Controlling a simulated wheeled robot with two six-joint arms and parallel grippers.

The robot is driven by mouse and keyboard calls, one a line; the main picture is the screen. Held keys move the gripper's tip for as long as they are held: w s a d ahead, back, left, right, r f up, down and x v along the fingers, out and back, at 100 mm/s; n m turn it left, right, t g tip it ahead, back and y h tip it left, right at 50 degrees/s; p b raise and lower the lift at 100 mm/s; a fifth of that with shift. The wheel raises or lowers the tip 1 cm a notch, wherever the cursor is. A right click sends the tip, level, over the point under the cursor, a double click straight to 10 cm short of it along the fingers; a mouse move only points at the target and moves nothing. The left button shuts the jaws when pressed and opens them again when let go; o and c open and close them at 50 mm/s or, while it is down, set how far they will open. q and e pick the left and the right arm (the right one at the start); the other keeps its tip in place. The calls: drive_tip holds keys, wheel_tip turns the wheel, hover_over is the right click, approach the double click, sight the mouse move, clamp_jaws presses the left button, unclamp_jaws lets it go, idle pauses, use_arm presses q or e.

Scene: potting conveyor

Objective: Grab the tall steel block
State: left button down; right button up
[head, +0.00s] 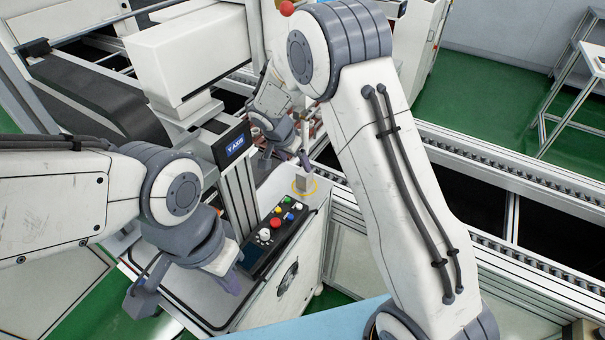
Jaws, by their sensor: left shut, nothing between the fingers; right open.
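A small, upright, pale metal block (304,184) stands inside a yellow ring on the light top of the control bench in the head view. It appears to be the tall steel block. My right gripper (286,160) is open just above and to the left of the block, with one finger close over it. I cannot tell whether they touch. My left gripper (229,280) is shut and empty over the near left part of the bench, well away from the block. Its wrist hides part of the bench top.
A control panel (275,232) with coloured buttons lies just in front of the block. A "Y AXIS" display (235,144) stands on a post to its left. A conveyor rail (500,173) runs along the right. My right arm covers much of the centre.

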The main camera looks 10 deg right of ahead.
sight(301, 175)
drive_tip(key=x, duration=0.1)
drive_tip(key=p+x, duration=0.1)
drive_tip(key=x, duration=0.1)
drive_tip(key=s+p+x, duration=0.1)
drive_tip(key=x, duration=0.1)
drive_tip(key=shift+d+f, duration=0.2)
drive_tip(key=shift+f, duration=0.15)
drive_tip(key=shift+w+d+f, duration=0.15)
drive_tip(key=shift+f, duration=0.3)
clamp_jaws()
